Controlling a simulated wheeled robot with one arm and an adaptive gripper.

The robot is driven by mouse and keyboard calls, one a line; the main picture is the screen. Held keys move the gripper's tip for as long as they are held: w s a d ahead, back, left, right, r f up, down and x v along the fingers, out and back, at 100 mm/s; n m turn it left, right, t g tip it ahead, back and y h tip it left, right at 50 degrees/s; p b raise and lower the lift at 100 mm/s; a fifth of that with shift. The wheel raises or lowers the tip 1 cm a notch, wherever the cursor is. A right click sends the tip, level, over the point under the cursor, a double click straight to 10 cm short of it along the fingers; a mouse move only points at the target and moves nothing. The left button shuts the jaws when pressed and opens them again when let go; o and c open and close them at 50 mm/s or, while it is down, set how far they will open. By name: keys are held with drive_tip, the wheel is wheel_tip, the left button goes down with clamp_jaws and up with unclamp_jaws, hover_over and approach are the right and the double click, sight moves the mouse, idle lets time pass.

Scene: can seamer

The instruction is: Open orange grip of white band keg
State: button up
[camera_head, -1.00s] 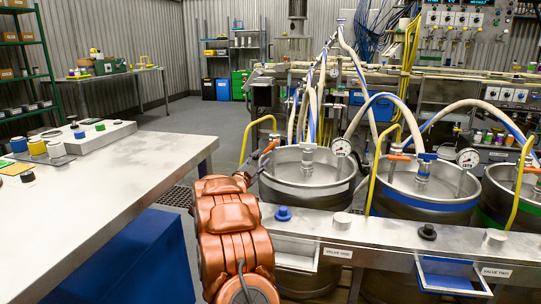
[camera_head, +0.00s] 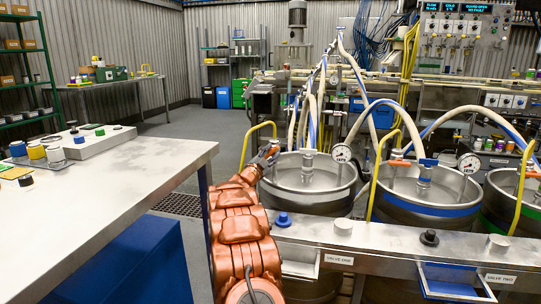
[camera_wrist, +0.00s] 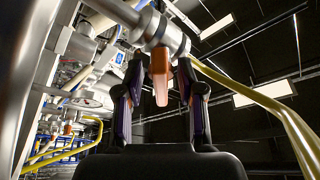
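The white band keg (camera_head: 305,185) is the left keg in the head view, with a pale band around its upper side. Its orange grip (camera_wrist: 160,76) hangs from a metal pipe fitting in the wrist view. My gripper (camera_wrist: 162,82) is open, with one dark finger on each side of the orange grip and gaps between. In the head view my gripper (camera_head: 268,156) is at the keg's left rim and hides most of the grip there.
A yellow bent pipe (camera_head: 247,140) stands left of the keg, close to my gripper. The blue band keg (camera_head: 425,195) stands to the right. A steel rail (camera_head: 385,238) runs in front, and a steel table (camera_head: 120,185) fills the left.

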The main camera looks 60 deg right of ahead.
clamp_jaws()
idle(0.3)
drive_tip(key=shift+r+n+p, duration=0.1)
drive_tip(key=shift+n+p, duration=0.2)
drive_tip(key=n+t+p, duration=0.1)
drive_tip(key=n+p, duration=0.1)
drive_tip(key=n, duration=0.1)
drive_tip(key=n+t+p, duration=0.2)
drive_tip(key=n+p, duration=0.1)
drive_tip(key=shift+r+n+t, duration=0.15)
drive_tip(key=shift+n+t, duration=0.15)
drive_tip(key=shift+n, duration=0.1)
drive_tip(key=shift+f+n+t+p, duration=0.1)
drive_tip(key=shift+n+t+p, duration=0.65)
drive_tip(key=shift+n, duration=0.55)
drive_tip(key=shift+f+n+t+p, duration=0.1)
drive_tip(key=shift+n+t+p, duration=0.6)
drive_tip(key=shift+n, duration=0.6)
unclamp_jaws()
